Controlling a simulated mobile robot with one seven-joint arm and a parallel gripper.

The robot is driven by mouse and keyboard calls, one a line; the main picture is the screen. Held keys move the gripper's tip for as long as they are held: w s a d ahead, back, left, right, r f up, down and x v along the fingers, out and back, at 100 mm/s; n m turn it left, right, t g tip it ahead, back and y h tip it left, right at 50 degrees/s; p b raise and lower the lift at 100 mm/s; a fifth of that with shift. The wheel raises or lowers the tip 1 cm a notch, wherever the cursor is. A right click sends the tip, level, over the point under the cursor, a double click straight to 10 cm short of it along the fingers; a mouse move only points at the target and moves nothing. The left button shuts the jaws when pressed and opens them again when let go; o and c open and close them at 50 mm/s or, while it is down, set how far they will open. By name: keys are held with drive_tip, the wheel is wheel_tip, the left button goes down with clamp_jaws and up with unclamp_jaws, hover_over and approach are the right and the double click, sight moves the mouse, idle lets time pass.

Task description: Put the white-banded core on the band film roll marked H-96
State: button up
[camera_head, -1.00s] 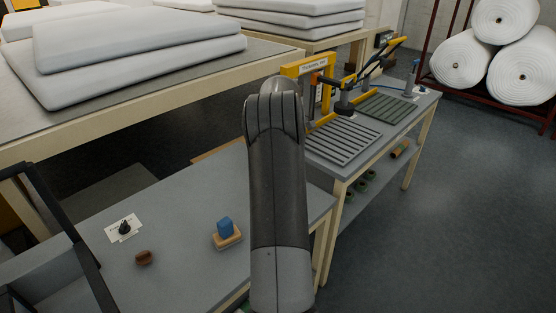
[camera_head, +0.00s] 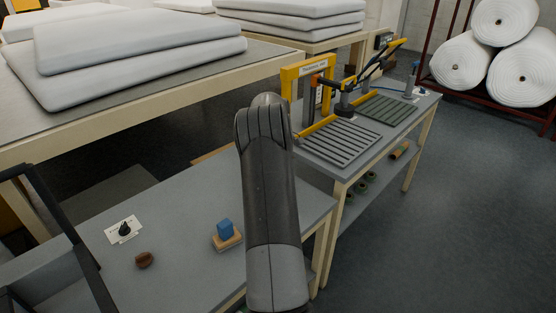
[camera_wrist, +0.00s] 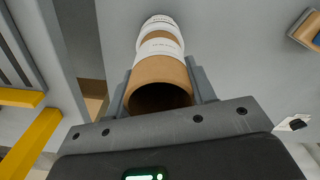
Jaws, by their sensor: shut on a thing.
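In the wrist view a brown cardboard core (camera_wrist: 160,72) with white bands sits between the two fingers of my gripper (camera_wrist: 160,66), its open hollow end facing the camera. My gripper is shut on it. The white bands (camera_wrist: 160,48) are beyond the fingertips; I cannot tell whether the farthest white part belongs to the core or to something beneath it. In the head view my arm hides the gripper and the core. I cannot read an H-96 mark on anything, so the band film roll is not identified.
The near grey table (camera_head: 180,215) holds a blue block (camera_head: 225,228) on a wooden base, a brown round piece (camera_head: 145,259) and a black knob on a white card (camera_head: 124,230). A bench (camera_head: 345,172) with a yellow-framed machine (camera_head: 290,70) stands right; its lower shelf holds small rolls.

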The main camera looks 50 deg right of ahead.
drive_tip(key=o, duration=1)
wheel_tip(320, 180, up, 12)
drive_tip(key=s+a+r+m+t, duration=0.15)
drive_tip(key=a+r, duration=0.35)
drive_tip(key=a, duration=0.5)
drive_tip(key=s+a+r, duration=0.2)
drive_tip(key=a+r, duration=0.3)
drive_tip(key=a, duration=0.5)
drive_tip(key=s+a+r+m+t, duration=0.15)
drive_tip(key=a+r, duration=0.35)
drive_tip(key=a, duration=0.5)
drive_tip(key=s+a+f+t, duration=0.1)
drive_tip(key=s+a+f, duration=0.1)
drive_tip(key=s+a, duration=0.4)
drive_tip(key=s+a+f+m, duration=0.1)
drive_tip(key=s+a+f, duration=0.1)
drive_tip(key=s+a, duration=0.5)
drive_tip(key=s+a+f+t, duration=0.1)
drive_tip(key=s+a+f, duration=0.1)
drive_tip(key=s+a, duration=0.5)
drive_tip(key=shift+s+f+m+t, duration=0.15)
drive_tip(key=shift+s+m+t, duration=0.15)
drive_tip(key=shift+s, duration=0.7)
